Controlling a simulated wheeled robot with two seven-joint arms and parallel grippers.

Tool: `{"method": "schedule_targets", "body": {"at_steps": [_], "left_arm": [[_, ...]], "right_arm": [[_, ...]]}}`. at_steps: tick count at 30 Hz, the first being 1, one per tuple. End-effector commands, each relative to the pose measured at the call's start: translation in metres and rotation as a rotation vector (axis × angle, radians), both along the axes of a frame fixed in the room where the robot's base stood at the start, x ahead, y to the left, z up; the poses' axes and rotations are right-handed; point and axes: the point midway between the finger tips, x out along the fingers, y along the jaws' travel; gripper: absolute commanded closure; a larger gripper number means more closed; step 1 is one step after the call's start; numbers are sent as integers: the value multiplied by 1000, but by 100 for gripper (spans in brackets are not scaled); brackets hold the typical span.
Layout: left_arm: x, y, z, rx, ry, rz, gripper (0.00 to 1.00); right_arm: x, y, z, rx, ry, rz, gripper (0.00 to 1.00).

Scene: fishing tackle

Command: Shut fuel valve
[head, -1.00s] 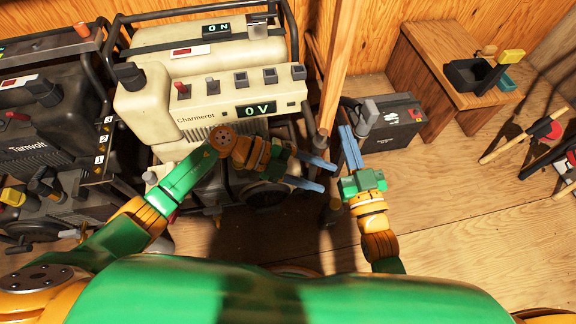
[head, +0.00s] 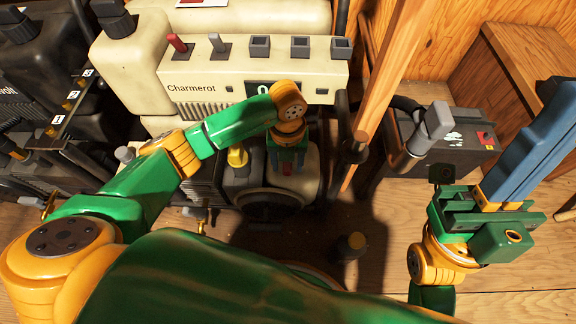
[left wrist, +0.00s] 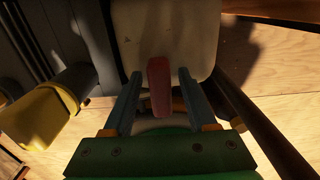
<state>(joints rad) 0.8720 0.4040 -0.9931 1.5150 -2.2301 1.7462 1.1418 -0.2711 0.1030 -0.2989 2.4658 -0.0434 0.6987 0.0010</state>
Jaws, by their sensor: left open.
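A red lever (left wrist: 159,85), seemingly the fuel valve handle, stands out from a cream-coloured part of the Charmerot generator (head: 235,68). In the left wrist view it lies between the two blue fingers of my left gripper (left wrist: 160,103), with a gap on each side. The fingers are open. In the head view my left gripper (head: 287,163) points down at the generator's lower front, and its own wrist hides most of the lever. My right gripper (head: 528,145) is off to the right, its blue fingers pointing up and right; whether they are apart is unclear.
A yellow cap (head: 237,156) stands left of my left gripper. A wooden post (head: 385,90) rises right of the generator. A dark battery-like box (head: 455,140) and a wooden stand (head: 515,70) are at the right.

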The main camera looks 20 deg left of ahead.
Motion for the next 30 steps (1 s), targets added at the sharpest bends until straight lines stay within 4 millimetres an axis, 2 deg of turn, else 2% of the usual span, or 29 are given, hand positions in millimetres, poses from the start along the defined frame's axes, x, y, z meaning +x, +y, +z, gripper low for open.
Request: {"method": "schedule_targets", "body": {"at_steps": [7,8,14,23,30], "left_arm": [[0,0,-2,-1,0,-1,43],[0,0,-2,-1,0,-1,45],[0,0,-2,-2,-1,-1,99],[0,0,-2,-1,0,-15,100],[1,0,-1,-1,-1,-117,100]], "right_arm": [[0,0,0,2,-6,0,100],[0,0,0,2,-6,0,100],[0,0,0,3,-4,1,100],[0,0,0,2,-3,1,100],[1,0,2,-1,3,0,100]]}}
